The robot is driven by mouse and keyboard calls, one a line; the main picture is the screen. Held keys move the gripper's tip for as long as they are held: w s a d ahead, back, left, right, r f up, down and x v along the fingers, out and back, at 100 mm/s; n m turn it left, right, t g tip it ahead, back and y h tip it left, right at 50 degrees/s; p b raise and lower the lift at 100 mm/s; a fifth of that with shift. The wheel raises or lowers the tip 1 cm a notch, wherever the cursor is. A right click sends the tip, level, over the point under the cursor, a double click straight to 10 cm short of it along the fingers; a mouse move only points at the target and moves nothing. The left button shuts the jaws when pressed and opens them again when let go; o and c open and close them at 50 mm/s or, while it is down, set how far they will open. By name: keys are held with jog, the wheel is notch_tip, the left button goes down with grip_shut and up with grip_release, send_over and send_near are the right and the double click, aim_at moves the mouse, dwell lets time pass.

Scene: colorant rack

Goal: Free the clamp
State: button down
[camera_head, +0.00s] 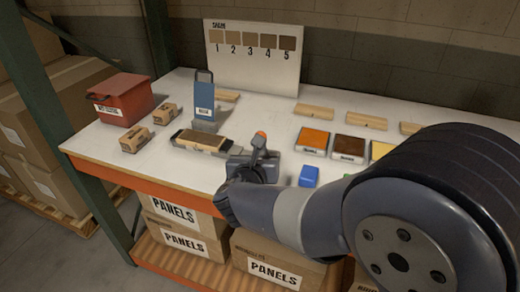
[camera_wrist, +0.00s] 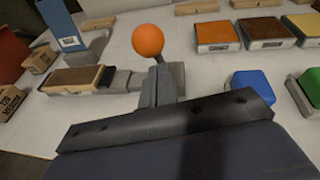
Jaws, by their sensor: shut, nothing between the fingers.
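The clamp has a dark lever with an orange ball knob (camera_head: 262,136), standing roughly upright at the right end of a grey fixture. The ball knob also shows in the wrist view (camera_wrist: 148,40), just beyond my fingers. A wood-topped panel (camera_head: 200,140) lies in the fixture left of the clamp; it shows at left in the wrist view (camera_wrist: 75,78). My gripper (camera_wrist: 157,88) is shut and empty, low and close in front of the lever. The fingers hide the lever's lower part, and I cannot tell whether they touch it.
A blue upright holder (camera_head: 203,98) stands behind the panel. A red bin (camera_head: 124,98) and small cartons (camera_head: 135,140) are at left. Orange (camera_head: 313,138) and brown (camera_head: 349,146) colorant blocks are at right, with a blue block (camera_head: 308,176) nearer. A sample board (camera_head: 252,60) stands behind.

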jog(key=shift+w+r, duration=0.1)
jog(key=shift+w, duration=0.1)
jog(key=shift+r, duration=0.1)
